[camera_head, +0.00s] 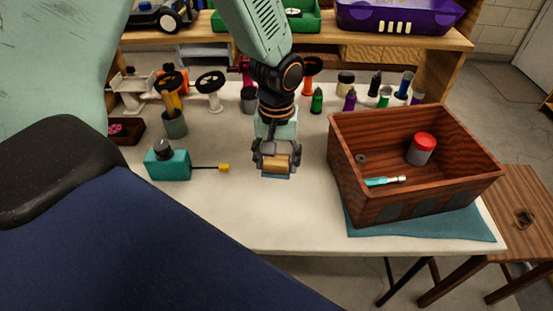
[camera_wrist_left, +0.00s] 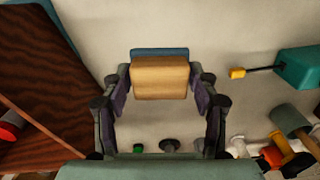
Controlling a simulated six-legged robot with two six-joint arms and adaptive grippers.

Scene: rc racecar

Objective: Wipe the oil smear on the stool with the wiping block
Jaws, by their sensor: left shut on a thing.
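The wiping block (camera_head: 276,163) has a tan wooden body and a blue underside. It also shows in the left wrist view (camera_wrist_left: 160,78), with its blue edge along the top. My left gripper (camera_head: 276,157) points down and is shut on the block, one finger at each side. The block is over the middle of the white table, left of the wooden crate; I cannot tell whether it touches the tabletop. The wooden stool (camera_head: 525,196) stands on the floor at the right edge, partly behind the crate. A dark smear (camera_head: 523,218) lies on its seat. My right gripper is not in view.
The crate (camera_head: 420,205) stands on a teal mat (camera_head: 470,228) and holds a red-lidded jar (camera_head: 422,149) and a teal-handled tool (camera_head: 384,181). A teal oil can (camera_head: 168,163) with a yellow-tipped spout lies left. Bottles and parts line the table's back.

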